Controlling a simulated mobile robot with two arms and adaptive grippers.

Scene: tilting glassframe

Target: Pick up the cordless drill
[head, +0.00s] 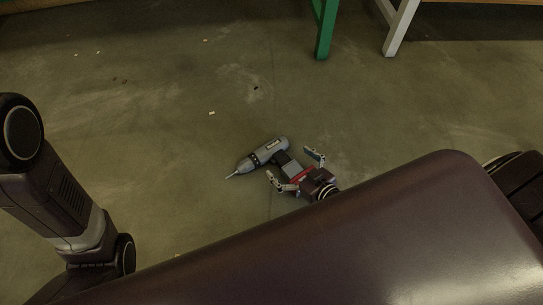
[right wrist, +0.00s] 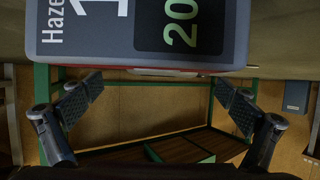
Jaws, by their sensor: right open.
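The cordless drill (head: 268,152) lies on the concrete floor in the middle of the head view. It has a grey body, a bit pointing lower left, a dark handle and red at the battery end. My right gripper (head: 289,164) is open, with its fingers on either side of the handle and battery end. In the right wrist view, the drill's labelled battery end (right wrist: 112,38) fills the top, above and between the spread fingers of the gripper (right wrist: 158,82). I cannot tell whether they touch it. My left arm shows at the left; its gripper is out of view.
A green leg (head: 325,30) and a white leg (head: 400,28) of furniture stand at the far right. A green-framed wooden structure (right wrist: 180,125) shows in the right wrist view. The floor around the drill is clear apart from small scraps.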

